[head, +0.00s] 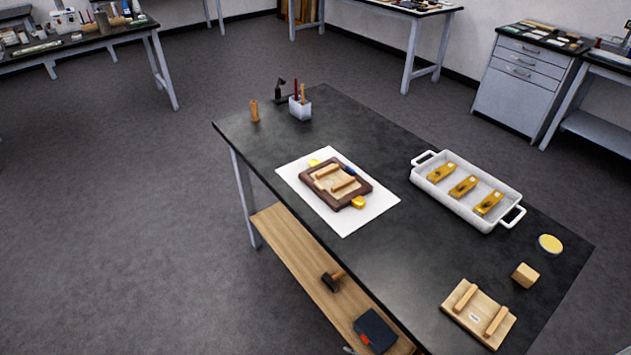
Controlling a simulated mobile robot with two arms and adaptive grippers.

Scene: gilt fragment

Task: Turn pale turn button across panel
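A dark brown frame (365,190) lies flat on a white sheet (349,222) near the middle of the black-topped table. A pale wooden panel (336,182) with two raised battens sits inside it. A small blue piece (350,170) shows at the frame's upper right side. Yellow pieces show at its far edge (314,162) and its near right edge (358,202). I cannot make out a pale turn button for certain at this size, nor whether one lies across the panel. Neither of my grippers is in view.
A white handled tray (468,214) holds three yellow-brown tools. A yellow disc (550,244), a wooden block (525,275) and a second battened panel (462,312) lie at the right end. A white holder (300,108) stands at the back. Bare tabletop surrounds the sheet.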

